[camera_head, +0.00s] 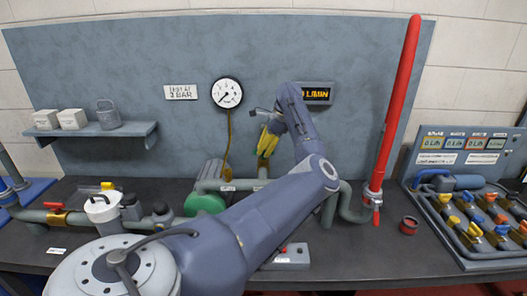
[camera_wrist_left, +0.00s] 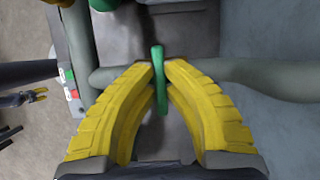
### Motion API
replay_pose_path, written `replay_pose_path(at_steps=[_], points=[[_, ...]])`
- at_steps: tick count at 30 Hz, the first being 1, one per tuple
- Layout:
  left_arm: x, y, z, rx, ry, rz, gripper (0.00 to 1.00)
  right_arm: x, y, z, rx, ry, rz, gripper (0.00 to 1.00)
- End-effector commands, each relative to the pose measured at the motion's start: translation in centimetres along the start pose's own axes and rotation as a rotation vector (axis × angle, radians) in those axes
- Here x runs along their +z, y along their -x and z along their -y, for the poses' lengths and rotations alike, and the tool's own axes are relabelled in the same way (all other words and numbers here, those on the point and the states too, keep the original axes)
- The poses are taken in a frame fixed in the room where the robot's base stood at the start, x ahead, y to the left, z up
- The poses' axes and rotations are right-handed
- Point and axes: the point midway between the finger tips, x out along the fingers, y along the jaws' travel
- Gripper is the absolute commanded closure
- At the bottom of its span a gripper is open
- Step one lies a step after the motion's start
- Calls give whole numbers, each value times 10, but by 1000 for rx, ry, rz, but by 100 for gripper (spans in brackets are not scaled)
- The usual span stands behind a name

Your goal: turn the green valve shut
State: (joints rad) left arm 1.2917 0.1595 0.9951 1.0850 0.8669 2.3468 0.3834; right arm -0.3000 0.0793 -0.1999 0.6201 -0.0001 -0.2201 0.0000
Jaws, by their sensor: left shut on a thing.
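My left gripper (camera_head: 266,145) reaches over the bench to the pipework below the gauge, its yellow fingers pointing down. In the left wrist view its two yellow fingertips (camera_wrist_left: 159,72) are closed on the green valve's handle (camera_wrist_left: 159,90), one on each side. The handle is a thin green bar, lying lengthwise between the fingers and crossing the line of the grey pipe (camera_wrist_left: 265,73). My right gripper cannot be made out in either view.
A dial gauge (camera_head: 227,92) and a lit display (camera_head: 317,93) are on the back panel (camera_head: 120,60). A tall red tube (camera_head: 397,100) rises right of my arm. A board of coloured valves (camera_head: 470,225) stands far right. A green round part (camera_head: 205,203) is beside my forearm.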

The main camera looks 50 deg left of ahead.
Motion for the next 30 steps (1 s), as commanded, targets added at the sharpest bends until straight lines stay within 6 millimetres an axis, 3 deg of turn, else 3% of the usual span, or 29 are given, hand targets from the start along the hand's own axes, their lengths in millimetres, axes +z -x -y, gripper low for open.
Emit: replay_pose_path(at_steps=[7,8,14,23,30], points=[[0,-1,0,1,0,-1,100,0,0,0,0,0,0,56],[0,-1,0,1,0,-1,88,0,0,0,0,0,0,56],[0,0,0,1,-1,0,66,0,0,0,0,0,0,56],[0,3,0,-1,-1,0,66,1,0,-3,3,1,1,56],[-1,32,0,-2,-2,-3,66,0,0,-2,1,1,0,56]])
